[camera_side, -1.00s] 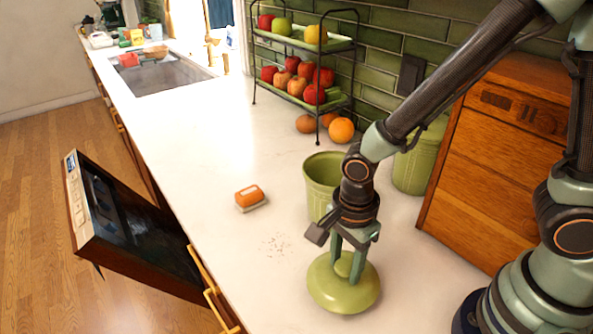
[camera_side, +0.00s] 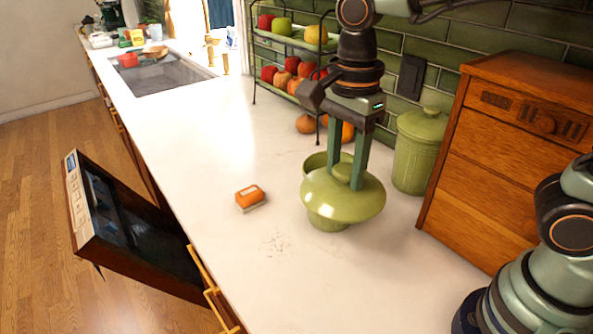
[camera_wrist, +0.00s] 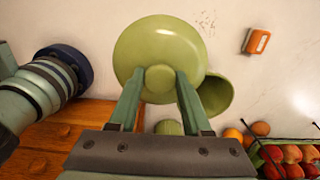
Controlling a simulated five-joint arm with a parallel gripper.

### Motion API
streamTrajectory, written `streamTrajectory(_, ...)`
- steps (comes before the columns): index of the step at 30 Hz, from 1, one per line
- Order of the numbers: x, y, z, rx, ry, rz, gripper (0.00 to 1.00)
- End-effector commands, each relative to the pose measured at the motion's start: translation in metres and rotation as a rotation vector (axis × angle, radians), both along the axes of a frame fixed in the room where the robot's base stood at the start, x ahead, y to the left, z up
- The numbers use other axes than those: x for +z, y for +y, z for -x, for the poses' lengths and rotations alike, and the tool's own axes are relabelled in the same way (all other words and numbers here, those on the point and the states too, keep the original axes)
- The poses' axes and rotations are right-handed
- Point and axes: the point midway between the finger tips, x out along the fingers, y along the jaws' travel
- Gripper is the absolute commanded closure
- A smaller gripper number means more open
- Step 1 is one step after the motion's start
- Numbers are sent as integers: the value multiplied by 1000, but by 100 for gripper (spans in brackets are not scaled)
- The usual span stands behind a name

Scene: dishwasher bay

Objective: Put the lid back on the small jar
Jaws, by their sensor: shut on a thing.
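My gripper (camera_side: 347,178) is shut on the knob of the green lid (camera_side: 341,203). It holds the lid in the air, in front of and partly above the open small jar (camera_side: 327,224). In the side view the lid hides most of the jar; part of the jar's rim shows behind it. In the wrist view the lid (camera_wrist: 160,45) is between my fingertips (camera_wrist: 153,80), and the open jar (camera_wrist: 215,95) shows to the right of it, partly covered. The lid looks close to level and is not seated on the jar.
A lidded green canister (camera_side: 421,150) stands behind at the right, beside a wooden cabinet (camera_side: 510,165). A two-tier fruit rack (camera_side: 300,65) stands behind, with loose fruit at its foot. An orange and white sponge-like block (camera_side: 250,198) lies left of the jar.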

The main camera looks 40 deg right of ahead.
Motion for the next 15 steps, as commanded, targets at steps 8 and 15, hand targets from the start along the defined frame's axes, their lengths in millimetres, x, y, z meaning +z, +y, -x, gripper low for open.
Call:
streamTrajectory(8,11,-61,-85,5,3,0,100)
streamTrajectory(15,13,-96,-116,20,2,0,100)
